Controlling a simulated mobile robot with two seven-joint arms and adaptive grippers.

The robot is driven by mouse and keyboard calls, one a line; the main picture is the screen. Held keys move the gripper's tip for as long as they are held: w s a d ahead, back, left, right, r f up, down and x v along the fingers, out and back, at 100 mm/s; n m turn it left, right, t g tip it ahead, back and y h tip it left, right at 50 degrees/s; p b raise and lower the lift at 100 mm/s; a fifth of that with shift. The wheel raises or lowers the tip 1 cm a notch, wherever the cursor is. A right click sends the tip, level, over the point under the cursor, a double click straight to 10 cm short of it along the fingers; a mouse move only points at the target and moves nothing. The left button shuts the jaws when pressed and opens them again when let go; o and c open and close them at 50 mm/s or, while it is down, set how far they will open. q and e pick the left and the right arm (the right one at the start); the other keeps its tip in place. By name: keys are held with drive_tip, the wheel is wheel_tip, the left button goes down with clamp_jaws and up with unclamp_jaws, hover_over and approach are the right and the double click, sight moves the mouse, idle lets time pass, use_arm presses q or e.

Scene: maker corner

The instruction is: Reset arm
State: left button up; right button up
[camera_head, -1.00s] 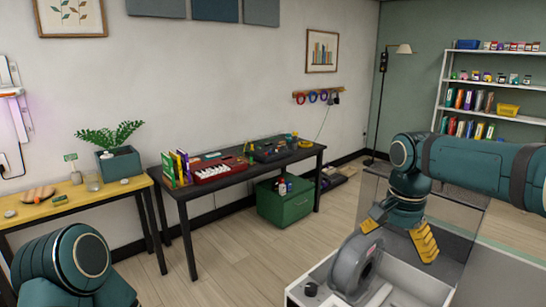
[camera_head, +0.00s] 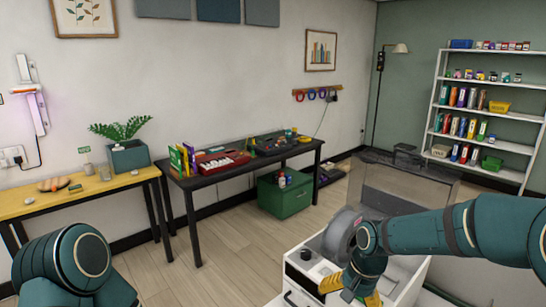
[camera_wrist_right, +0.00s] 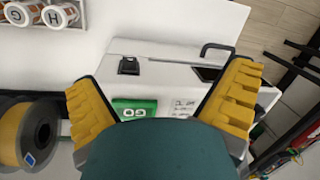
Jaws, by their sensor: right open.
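My right gripper (camera_head: 348,290) is low at the front of the head view, close to the white unit with a black knob; my arm hides part of that unit. In the right wrist view my right gripper (camera_wrist_right: 162,80) has its two yellow fingers spread wide with nothing between them. Beyond the fingers is a white machine (camera_wrist_right: 190,68) with a green GO button (camera_wrist_right: 134,108), a dark switch and a black handle. My left arm shows only as teal links at the lower left; its gripper is out of view.
A grey spool (camera_head: 342,233) stands by the right gripper; the wrist view shows a yellow-wound spool (camera_wrist_right: 22,135) and jars (camera_wrist_right: 60,14) marked G and H. A black table (camera_head: 228,172), yellow table (camera_head: 90,194) and green cabinet (camera_head: 285,198) line the wall. Floor before them is clear.

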drive_tip(key=s+a+f+n, duration=0.2)
drive_tip(key=s+a+f, duration=0.1)
drive_tip(key=s+f, duration=0.5)
drive_tip(key=s+a+f+n+t+y, duration=0.1)
drive_tip(key=s+a+f, duration=0.3)
drive_tip(key=s+f, duration=0.5)
wheel_tip(320, 180, down, 6)
drive_tip(key=shift+s+n+y, duration=0.25)
drive_tip(key=shift+n+y, duration=0.05)
drive_tip(key=shift+n, duration=0.2)
drive_tip(key=shift+a, duration=0.15)
drive_tip(key=shift+c, duration=0.3)
